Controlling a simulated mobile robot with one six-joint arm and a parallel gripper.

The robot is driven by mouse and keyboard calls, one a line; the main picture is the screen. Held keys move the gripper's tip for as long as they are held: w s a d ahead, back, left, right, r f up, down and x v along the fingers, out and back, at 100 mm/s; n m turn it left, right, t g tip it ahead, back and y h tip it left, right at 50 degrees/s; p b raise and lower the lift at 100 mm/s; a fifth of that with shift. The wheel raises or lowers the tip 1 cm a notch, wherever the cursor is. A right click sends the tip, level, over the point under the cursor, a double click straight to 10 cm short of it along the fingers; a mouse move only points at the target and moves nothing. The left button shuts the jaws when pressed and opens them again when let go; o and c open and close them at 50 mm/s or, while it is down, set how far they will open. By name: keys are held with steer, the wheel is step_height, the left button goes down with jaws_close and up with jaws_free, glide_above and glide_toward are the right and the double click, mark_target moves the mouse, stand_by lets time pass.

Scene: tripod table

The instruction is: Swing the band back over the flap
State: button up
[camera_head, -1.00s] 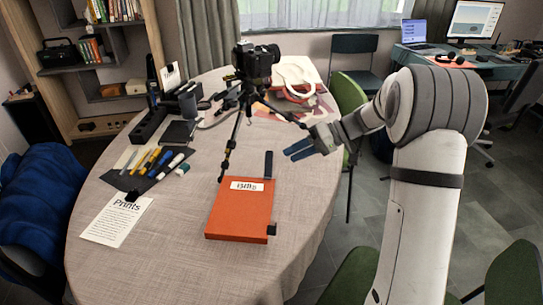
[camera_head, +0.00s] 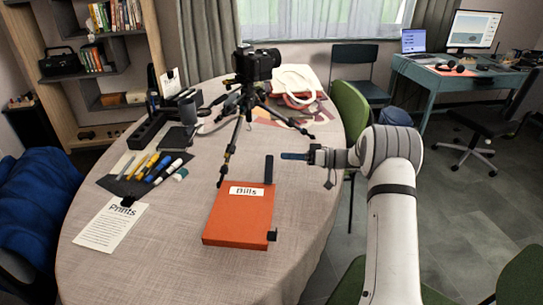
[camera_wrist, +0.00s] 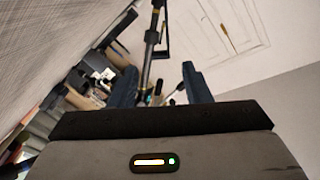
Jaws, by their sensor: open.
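An orange folder (camera_head: 238,218) with a white label reading "Bills" lies on the table. A dark band (camera_head: 269,168) stands up at its far right corner, clear of the folder's top. A small black piece (camera_head: 272,235) sits at the folder's near right edge. My gripper (camera_head: 290,156) is just right of the band's upper end, its blue fingers pointing left towards it. In the wrist view my gripper (camera_wrist: 160,75) has its two fingers apart, with a tripod leg showing beyond. Whether the band lies between the fingers I cannot tell.
A camera on a black tripod (camera_head: 248,95) stands behind the folder, one leg close to its far left corner. Pens on a dark mat (camera_head: 150,168) and a "Prints" sheet (camera_head: 112,225) lie to the left. A green chair (camera_head: 350,110) stands beyond the table's right edge.

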mark_target(269, 169)
steer(key=a, duration=0.6)
steer(key=shift+w+a, duration=0.25)
steer(key=shift+w, duration=0.05)
steer(key=c, duration=0.7)
steer(key=shift+d, duration=0.15)
